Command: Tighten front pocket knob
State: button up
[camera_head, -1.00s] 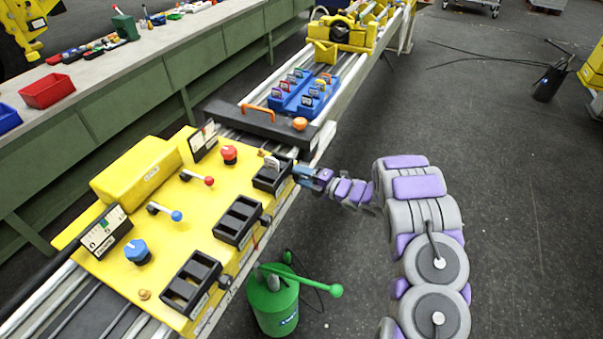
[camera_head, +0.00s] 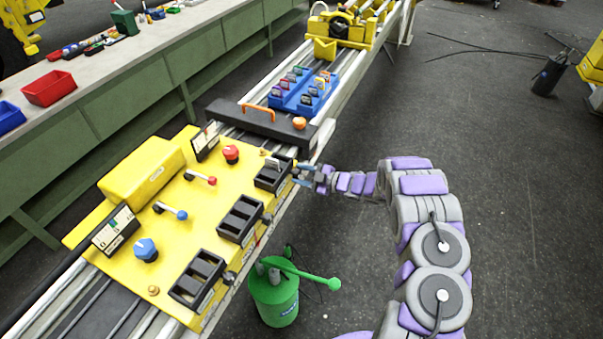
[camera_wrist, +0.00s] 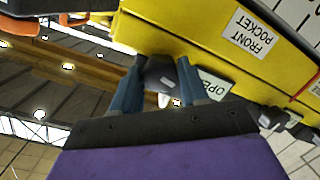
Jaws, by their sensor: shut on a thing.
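The front pocket (camera_head: 272,178) is the farthest of the black pockets on the yellow panel's right edge. Its dark knob (camera_wrist: 160,74) shows in the wrist view, on the yellow side near the "FRONT POCKET" label (camera_wrist: 250,34). In the head view my gripper hides this knob. My gripper (camera_head: 302,174) reaches in from the right beside the pocket. In the wrist view my gripper (camera_wrist: 158,84) has its two blue fingers on either side of the knob, shut on it. An "OPEN" label (camera_wrist: 213,84) is partly hidden behind a finger.
Two more black pockets (camera_head: 239,219) (camera_head: 197,278) line the panel's right edge. A green canister (camera_head: 274,297) with a long handle stands on the floor below. A dark crossbar (camera_head: 262,124) with an orange handle lies beyond the panel. The floor to the right is mostly clear.

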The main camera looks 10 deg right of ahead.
jog(key=m, duration=0.4)
jog(key=m+g+y, duration=0.1)
jog(key=m, duration=0.2)
jog(key=shift+d+f, duration=0.1)
jog(key=shift+f, duration=0.2)
jog(key=m+y, duration=0.1)
jog(key=m, duration=0.3)
jog(key=shift+g, duration=0.3)
jog(key=shift+w+m, duration=0.1)
jog(key=shift+m, duration=1.4)
jog(key=shift+r+y, duration=0.1)
jog(key=shift+y, duration=0.2)
jog(key=o, duration=1)
jog(key=shift+w+d, duration=0.1)
jog(key=shift+w, duration=0.05)
jog(key=shift+o, duration=0.3)
